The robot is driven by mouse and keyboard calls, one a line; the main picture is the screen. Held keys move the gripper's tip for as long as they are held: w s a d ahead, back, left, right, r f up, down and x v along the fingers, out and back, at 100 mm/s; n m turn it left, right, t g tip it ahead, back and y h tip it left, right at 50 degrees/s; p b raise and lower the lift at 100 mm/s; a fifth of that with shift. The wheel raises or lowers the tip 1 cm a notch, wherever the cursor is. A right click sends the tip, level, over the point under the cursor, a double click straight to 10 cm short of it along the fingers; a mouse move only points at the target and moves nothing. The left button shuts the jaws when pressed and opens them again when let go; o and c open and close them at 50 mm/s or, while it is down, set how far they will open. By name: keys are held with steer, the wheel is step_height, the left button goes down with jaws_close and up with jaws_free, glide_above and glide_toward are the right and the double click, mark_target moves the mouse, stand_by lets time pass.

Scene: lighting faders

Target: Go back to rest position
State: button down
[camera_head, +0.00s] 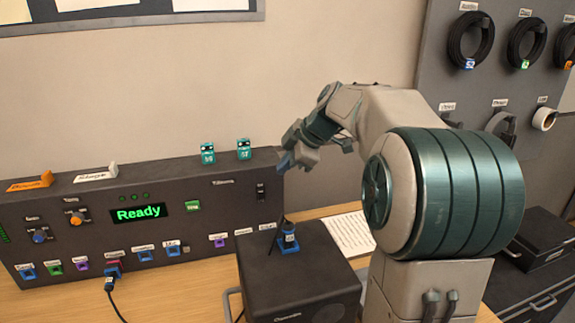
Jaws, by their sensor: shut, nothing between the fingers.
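My arm rises on the right of the head view and bends left over the desk. My gripper (287,163) is shut and empty. It hangs in the air in front of the right end of the dark control panel (100,215), near the black switch (261,191); whether it touches the panel cannot be told. The panel's screen (139,213) reads "Ready" in green. A blue plug (288,240) stands upright on the black box (300,275) below my gripper.
Two teal blocks (243,149) stand on the panel's top. A paper sheet (350,233) lies behind the box. Coiled cables (471,40) hang on the grey board at right.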

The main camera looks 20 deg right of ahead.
steer(key=shift+s+d+r, duration=0.15)
steer(key=shift+d+r, duration=0.1)
steer(key=shift+r, duration=0.1)
